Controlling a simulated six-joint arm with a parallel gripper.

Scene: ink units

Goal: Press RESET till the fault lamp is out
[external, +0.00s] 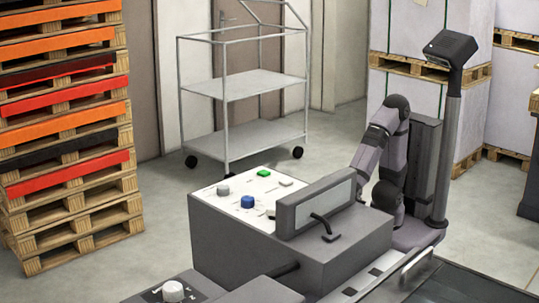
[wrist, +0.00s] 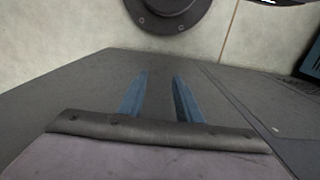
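The control panel (external: 235,185) is the white top of a grey box in the external view. It carries a grey knob (external: 223,190), a blue button (external: 247,202), a green part (external: 264,173) and a pale grey part (external: 286,183). Labels are too small to read, so I cannot tell which is RESET. I see no clearly lit fault lamp. My gripper (wrist: 160,76) shows two blue fingers apart with nothing between them, over a dark grey surface in the wrist view. In the external view my arm folds down to the panel's right; its fingers are not clearly visible.
An upright grey housing (external: 315,205) stands on the box between panel and arm. A dark post with an angled head (external: 450,48) stands beside my arm. A round white knob (external: 173,291) is at the front. A trolley (external: 245,86) and stacked pallets (external: 68,130) stand behind.

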